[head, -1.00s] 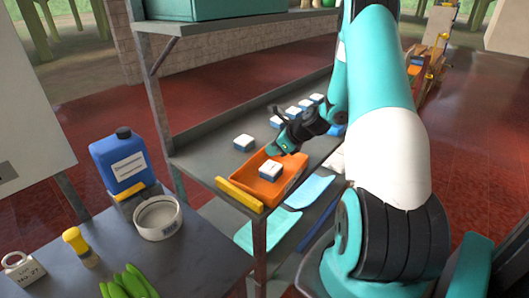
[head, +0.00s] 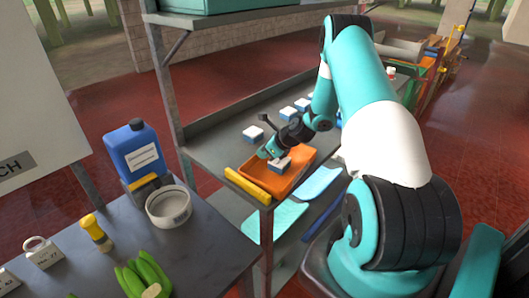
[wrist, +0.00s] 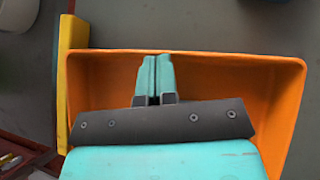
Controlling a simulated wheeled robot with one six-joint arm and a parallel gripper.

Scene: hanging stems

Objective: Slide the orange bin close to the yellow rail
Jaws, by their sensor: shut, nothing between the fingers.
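The orange bin (head: 303,179) sits on the grey shelf with one end right by the yellow rail (head: 247,187). In the wrist view the bin (wrist: 286,75) spans the middle, and its left end lies alongside the rail (wrist: 73,38); whether they touch I cannot tell. A white-and-blue block (head: 280,166) is in the bin, hidden in the wrist view. My gripper (head: 266,153) is over the bin beside the block. In the wrist view my gripper (wrist: 155,62) has its teal fingers shut together with nothing between, near the bin's upper wall.
Several white-and-blue blocks (head: 253,133) stand on the shelf behind the bin. Light-blue sheets (head: 317,184) lie below the shelf's edge.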

